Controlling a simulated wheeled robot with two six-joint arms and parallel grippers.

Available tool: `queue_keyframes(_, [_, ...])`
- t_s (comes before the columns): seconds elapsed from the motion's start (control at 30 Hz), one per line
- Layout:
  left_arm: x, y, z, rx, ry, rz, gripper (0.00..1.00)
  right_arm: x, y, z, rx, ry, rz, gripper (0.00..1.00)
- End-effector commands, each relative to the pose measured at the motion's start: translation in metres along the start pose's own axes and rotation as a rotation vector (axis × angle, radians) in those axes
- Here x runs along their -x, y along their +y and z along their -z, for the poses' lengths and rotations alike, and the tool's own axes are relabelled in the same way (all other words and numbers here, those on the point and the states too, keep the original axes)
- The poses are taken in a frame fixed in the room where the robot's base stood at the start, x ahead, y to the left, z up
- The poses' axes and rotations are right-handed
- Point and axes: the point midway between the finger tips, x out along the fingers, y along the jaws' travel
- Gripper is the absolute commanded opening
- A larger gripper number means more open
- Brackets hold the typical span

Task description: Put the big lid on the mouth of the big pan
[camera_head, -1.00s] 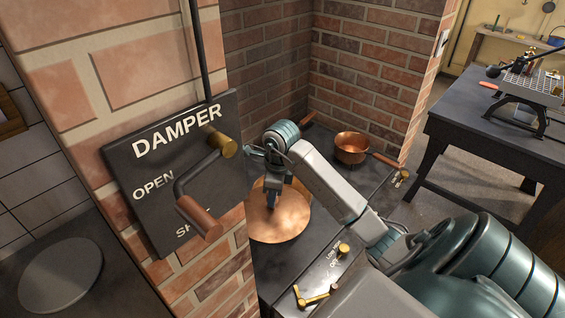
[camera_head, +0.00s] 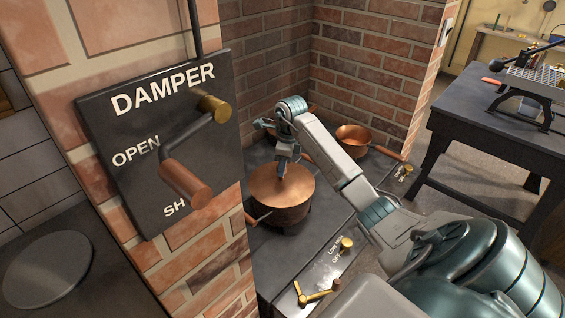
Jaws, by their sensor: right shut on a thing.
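The big lid (camera_head: 268,186) is a round copper disc, roughly level, over the mouth of the big pan (camera_head: 287,214). Their outlines nearly match, and no clear gap shows; I cannot tell for sure whether the lid rests fully on the rim. The copper pan stands on the dark stove, its handle (camera_head: 259,220) pointing to the left front. My right gripper (camera_head: 282,172) points down at the lid's middle, shut on its knob, which the fingers hide. My left gripper is out of view.
A smaller open copper pan (camera_head: 354,135) stands behind my right arm, its handle to the right. A brick pillar with a DAMPER plate (camera_head: 125,165) and lever (camera_head: 184,184) rises at the left. Brass knobs (camera_head: 346,244) line the stove front. A dark table (camera_head: 485,115) stands right.

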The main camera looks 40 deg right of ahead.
Motion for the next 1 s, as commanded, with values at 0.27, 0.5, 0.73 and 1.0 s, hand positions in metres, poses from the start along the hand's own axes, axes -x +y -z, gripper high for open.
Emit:
queue_keyframes(0.27, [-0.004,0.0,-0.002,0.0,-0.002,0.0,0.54,-0.003,0.0,0.0,0.0,-0.001,0.001,0.0])
queue_keyframes(0.5, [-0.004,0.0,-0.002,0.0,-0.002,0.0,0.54,-0.003,0.0,0.0,0.0,0.0,0.001,0.52])
queue_keyframes(0.73, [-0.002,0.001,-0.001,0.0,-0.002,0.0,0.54,-0.002,0.0,0.0,0.0,0.0,0.001,0.52])
queue_keyframes(1.0, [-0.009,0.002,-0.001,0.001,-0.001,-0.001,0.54,0.035,-0.001,-0.001,0.001,-0.003,0.006,0.52])
